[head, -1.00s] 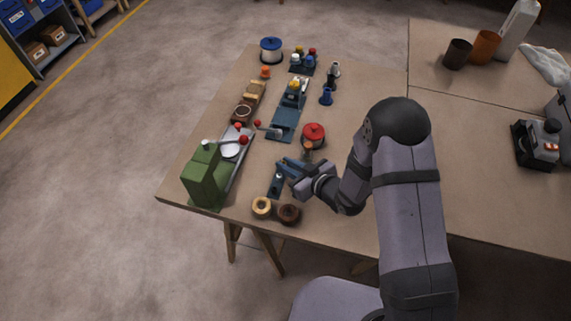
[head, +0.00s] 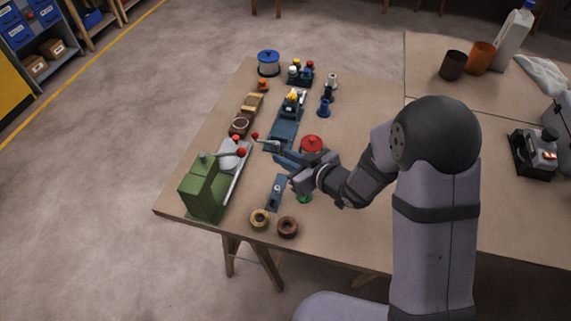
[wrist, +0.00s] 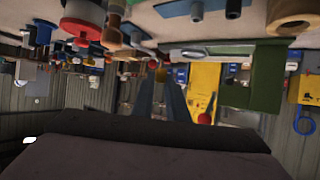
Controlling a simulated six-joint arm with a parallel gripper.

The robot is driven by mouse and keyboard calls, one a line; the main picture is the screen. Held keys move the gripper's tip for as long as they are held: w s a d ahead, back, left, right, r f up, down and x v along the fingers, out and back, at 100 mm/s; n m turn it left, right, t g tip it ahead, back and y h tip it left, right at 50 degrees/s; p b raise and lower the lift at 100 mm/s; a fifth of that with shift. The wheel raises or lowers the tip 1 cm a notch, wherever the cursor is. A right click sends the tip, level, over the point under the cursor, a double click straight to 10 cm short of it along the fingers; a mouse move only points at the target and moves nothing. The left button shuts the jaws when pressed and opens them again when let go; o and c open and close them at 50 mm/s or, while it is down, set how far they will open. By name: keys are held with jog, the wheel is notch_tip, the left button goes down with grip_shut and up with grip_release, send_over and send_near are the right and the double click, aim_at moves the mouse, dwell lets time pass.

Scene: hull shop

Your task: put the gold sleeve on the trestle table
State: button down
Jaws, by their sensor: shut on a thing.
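My gripper (head: 279,152) is over the left part of the trestle table (head: 350,230), its blue fingers pointing left near the red-lidded pot. In the head view I cannot make this piece out at the fingertips. It appears to be held above the table, but its exact height cannot be told.
A green machine (head: 203,190) with red-knobbed levers stands left of my gripper. A red-lidded pot (head: 312,145) is close by it. A blue machine (head: 284,130) stands behind, a blue plate (head: 276,192) in front. A brown ring (head: 287,227) lies at the front edge. The table's right-front part looks clear.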

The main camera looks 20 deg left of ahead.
jog(key=shift+r, duration=0.35)
